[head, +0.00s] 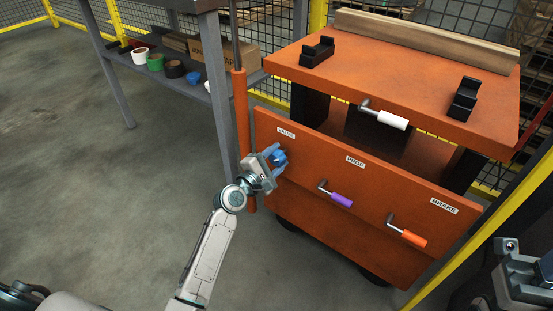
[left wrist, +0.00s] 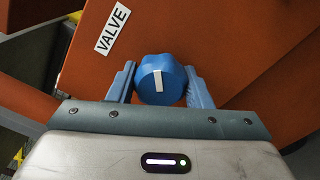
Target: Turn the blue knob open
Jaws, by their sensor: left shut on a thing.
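The blue knob (head: 280,158) is on the left part of the orange front panel, below the VALVE label (head: 286,132). My left gripper (head: 272,160) is at the knob, with its fingers on either side of it. In the left wrist view, the knob (left wrist: 161,80) sits between the two blue fingers of the left gripper (left wrist: 161,88), and a white mark on it points roughly along the gripper. The left gripper is shut on the knob. My right gripper (head: 520,275) is at the lower right edge, partly cut off, and its fingers are unclear.
A purple handle (head: 341,200) under PROP and an orange handle (head: 413,238) under BRAKE stick out right of the knob. A white handle (head: 392,120) is above them. A grey shelf (head: 185,82) with tape rolls stands behind left. The floor at left is clear.

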